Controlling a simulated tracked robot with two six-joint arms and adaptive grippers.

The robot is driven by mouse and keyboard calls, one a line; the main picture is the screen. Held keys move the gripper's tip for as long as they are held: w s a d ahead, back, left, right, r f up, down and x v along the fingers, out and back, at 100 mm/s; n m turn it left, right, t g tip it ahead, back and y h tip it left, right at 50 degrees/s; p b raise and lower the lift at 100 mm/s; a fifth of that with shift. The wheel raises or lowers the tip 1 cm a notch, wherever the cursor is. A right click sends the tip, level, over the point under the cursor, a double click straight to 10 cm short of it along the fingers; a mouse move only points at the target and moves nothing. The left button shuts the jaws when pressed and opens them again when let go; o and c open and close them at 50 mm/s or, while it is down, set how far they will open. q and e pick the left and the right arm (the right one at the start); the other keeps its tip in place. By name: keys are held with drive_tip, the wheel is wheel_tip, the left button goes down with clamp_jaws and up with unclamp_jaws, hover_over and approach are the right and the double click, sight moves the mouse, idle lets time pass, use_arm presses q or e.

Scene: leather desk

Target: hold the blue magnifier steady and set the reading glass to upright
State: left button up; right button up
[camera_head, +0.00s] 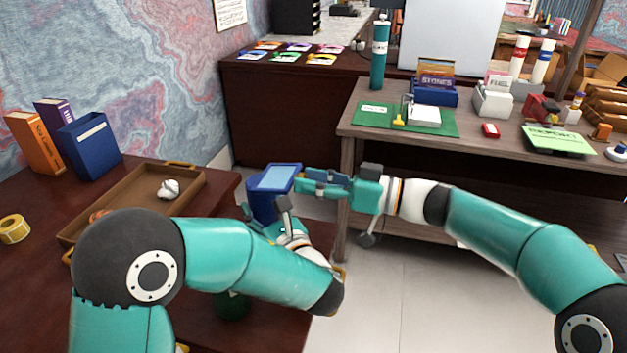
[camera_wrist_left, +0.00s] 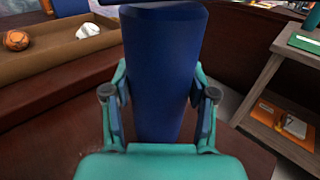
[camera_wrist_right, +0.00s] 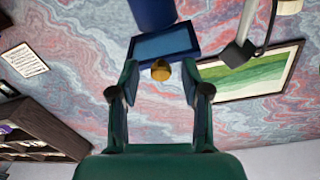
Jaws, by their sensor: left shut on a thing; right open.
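The blue magnifier (camera_head: 262,205) stands over the right end of the near dark desk. Its blue-framed reading glass (camera_head: 275,178) tops the body and is tilted, not upright. My left gripper (camera_head: 268,226) is shut on the body; the left wrist view shows the blue body (camera_wrist_left: 163,75) between its fingers. My right gripper (camera_head: 305,184) is open at the right side of the glass. In the right wrist view the framed glass (camera_wrist_right: 163,46) and a round gold knob (camera_wrist_right: 161,70) lie just beyond and between the open fingertips. The magnifier's foot is hidden by my left arm.
A brown tray (camera_head: 190,186) with a white crumpled thing stands left of the magnifier. Tape (camera_head: 14,229), a blue box (camera_head: 90,147) and books are further left. A wooden table (camera_head: 348,125) with several items stands behind my right arm.

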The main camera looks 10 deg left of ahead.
clamp_jaws()
idle(0.5)
